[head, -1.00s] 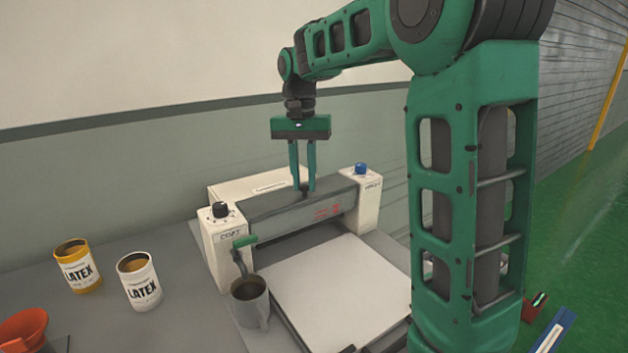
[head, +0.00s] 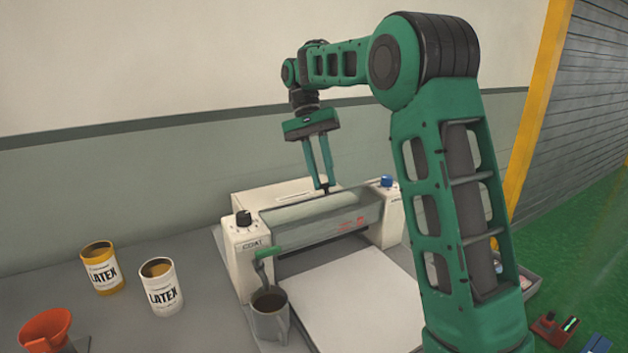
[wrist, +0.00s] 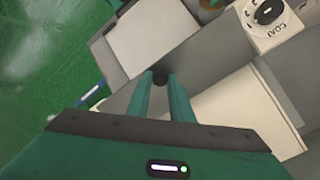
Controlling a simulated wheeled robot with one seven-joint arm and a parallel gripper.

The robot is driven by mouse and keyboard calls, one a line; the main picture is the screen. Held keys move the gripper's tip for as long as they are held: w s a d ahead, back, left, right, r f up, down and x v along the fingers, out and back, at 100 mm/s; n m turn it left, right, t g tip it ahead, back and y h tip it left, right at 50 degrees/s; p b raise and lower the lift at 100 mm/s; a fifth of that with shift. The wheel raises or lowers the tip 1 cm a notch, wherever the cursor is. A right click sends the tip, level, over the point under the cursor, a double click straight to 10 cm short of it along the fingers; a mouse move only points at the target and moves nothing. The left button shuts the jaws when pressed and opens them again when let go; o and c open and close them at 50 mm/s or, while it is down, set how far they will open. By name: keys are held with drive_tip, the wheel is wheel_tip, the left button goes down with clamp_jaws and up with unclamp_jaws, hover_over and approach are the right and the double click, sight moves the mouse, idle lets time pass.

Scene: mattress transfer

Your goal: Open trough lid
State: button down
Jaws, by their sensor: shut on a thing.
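The coating machine stands against the wall, with two white end housings (head: 246,262) and a long grey trough lid (head: 300,213) spanning them. A small dark handle (wrist: 160,76) is on the lid. My gripper (head: 325,187) is above the lid in the head view, its fingers slanting down to the right. In the wrist view my gripper (wrist: 161,80) has the handle between its fingertips and is shut on it. How far the lid is tilted is hard to tell. The trough inside is not clearly visible.
A yellow latex can (head: 101,272) and a white one (head: 162,290) stand left, with an orange funnel (head: 46,328). A white sheet (head: 355,300) lies in front.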

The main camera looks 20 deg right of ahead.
drive_tip(key=shift+w+a, duration=0.1)
drive_tip(key=shift+a, duration=0.1)
drive_tip(key=c, duration=1.6)
unclamp_jaws()
drive_tip(key=shift+d, duration=0.1)
